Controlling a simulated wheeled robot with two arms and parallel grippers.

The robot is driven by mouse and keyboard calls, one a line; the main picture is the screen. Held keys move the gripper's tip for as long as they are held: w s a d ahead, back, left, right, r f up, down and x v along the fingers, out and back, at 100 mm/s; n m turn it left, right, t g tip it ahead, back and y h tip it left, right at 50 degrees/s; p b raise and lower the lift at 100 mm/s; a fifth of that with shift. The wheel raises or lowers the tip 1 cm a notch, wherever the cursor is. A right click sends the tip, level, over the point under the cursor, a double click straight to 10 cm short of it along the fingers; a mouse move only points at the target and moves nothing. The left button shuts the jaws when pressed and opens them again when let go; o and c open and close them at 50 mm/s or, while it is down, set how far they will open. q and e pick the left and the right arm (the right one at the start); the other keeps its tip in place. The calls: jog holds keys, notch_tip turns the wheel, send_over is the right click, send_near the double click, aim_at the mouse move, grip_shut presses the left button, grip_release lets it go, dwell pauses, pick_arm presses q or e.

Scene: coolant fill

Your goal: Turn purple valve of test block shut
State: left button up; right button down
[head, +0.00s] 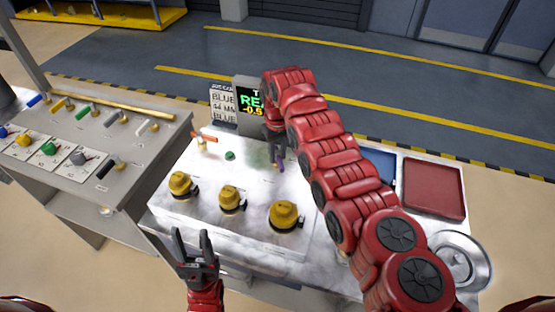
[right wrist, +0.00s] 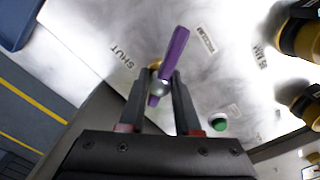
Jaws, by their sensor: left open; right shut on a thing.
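The purple valve (right wrist: 175,52) is a lever on the test block's (head: 185,215) pale, smudged top, with a round metal hub. It also shows in the head view (head: 280,165), partly behind my right arm. My right gripper (right wrist: 159,88) is shut on the purple valve, one finger on each side near the hub. In the wrist view the lever runs steeply, leaning right at the top. A "SHUT" label (right wrist: 122,56) is printed left of it and another label (right wrist: 206,40) right of it. My left gripper (head: 192,245) is open and empty in front of the block.
Three yellow knobs (head: 230,198) stand along the block's front. A green button (head: 230,155) and an orange-handled valve (head: 203,138) sit left of the purple valve. A display (head: 249,100) stands behind. A red tray (head: 433,188) lies right; a grey valve panel (head: 105,150) stands left.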

jog(key=n+b, duration=0.1)
jog(key=n, duration=0.1)
jog(key=n+b, duration=0.1)
jog(key=b, duration=0.1)
jog(key=shift+f+n, duration=0.3)
jog(key=shift+n, duration=0.1)
jog(key=shift+r+n+b, duration=0.15)
jog(key=shift+n+b, duration=0.6)
jog(key=shift+n, duration=0.15)
jog(key=n, duration=0.2)
jog(key=shift+n, duration=0.3)
jog(key=shift+r+n+b, duration=0.1)
jog(key=shift+n+b, duration=0.25)
jog(key=shift+n, duration=1.55)
jog(key=c, duration=0.6)
grip_release()
